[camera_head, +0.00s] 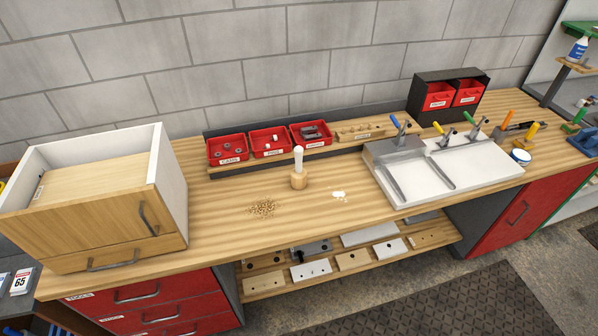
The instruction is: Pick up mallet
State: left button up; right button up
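A small upright object (298,170) with a pale rod-like top and a wider wooden base stands near the middle of the bench. It could be a mallet standing on its head, but I cannot tell for sure. A hammer-like tool (520,126) lies at the right end of the bench, among colored handles; its details are too small to make out. Neither of my grippers is in view, and nothing is touching these objects.
The wooden bench (215,205) has a brown granule pile (263,208) and a white pile (339,195). A drawer cabinet (85,215) stands left, red bins (270,150) at the back, and a white fixture with clamps (440,180) right.

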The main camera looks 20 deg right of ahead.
aim_at(298, 174)
jog(key=z, duration=0.4)
jog(key=k, duration=0.45)
jog(key=z, duration=0.55)
jog(key=i, duration=0.9)
jog(key=u, duration=1.2)
jog(key=i, duration=0.2)
jog(key=u, duration=0.2)
